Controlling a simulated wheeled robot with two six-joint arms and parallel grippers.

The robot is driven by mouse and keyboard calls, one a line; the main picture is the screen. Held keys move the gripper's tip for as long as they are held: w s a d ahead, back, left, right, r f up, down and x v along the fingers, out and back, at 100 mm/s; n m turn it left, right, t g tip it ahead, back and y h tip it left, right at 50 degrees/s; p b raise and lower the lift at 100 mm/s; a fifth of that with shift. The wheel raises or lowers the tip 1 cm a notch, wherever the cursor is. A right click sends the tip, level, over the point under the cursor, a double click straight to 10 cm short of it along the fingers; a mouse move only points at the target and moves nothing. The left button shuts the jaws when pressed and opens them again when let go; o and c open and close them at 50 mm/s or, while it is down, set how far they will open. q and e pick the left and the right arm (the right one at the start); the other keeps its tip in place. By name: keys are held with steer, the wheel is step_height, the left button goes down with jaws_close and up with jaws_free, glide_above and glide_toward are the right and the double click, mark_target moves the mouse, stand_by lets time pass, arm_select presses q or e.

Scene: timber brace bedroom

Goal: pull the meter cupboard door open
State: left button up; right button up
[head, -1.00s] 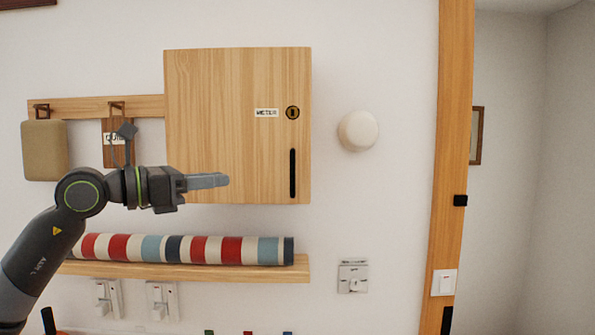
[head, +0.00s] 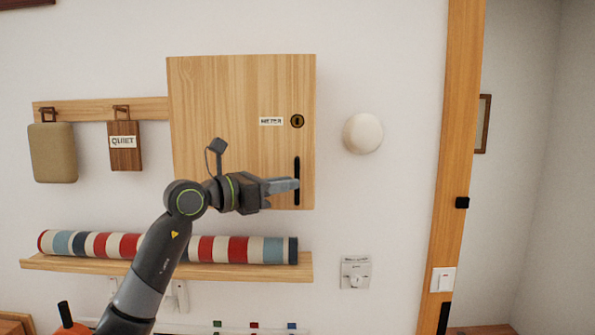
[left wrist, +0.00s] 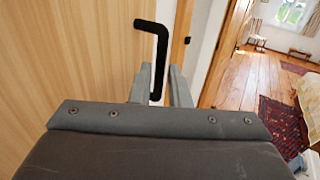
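The meter cupboard (head: 225,95) is a pale wooden box on the wall, and its door is shut. A small "METER" label (head: 271,121) and a round lock (head: 297,121) sit above its black vertical handle (head: 297,168) near the right edge. My left gripper (head: 290,185) is at the lower part of the handle. In the left wrist view the black handle (left wrist: 158,60) stands between the two grey fingers of my left gripper (left wrist: 160,84), which are apart. Contact with the handle cannot be made out. My right gripper is out of view.
A shelf (head: 80,263) with a striped roll (head: 120,245) lies below the cupboard. A "QUIET" sign (head: 124,150) and a tan pouch (head: 52,152) hang at left. A white dome (head: 362,133) and a door frame (head: 455,150) are at right.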

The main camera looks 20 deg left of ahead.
mark_target(297, 201)
arm_select(q)
steer(key=shift+p+x, duration=0.65)
steer(key=shift+x, duration=1.2)
steer(key=shift+c, duration=0.4)
jaws_close()
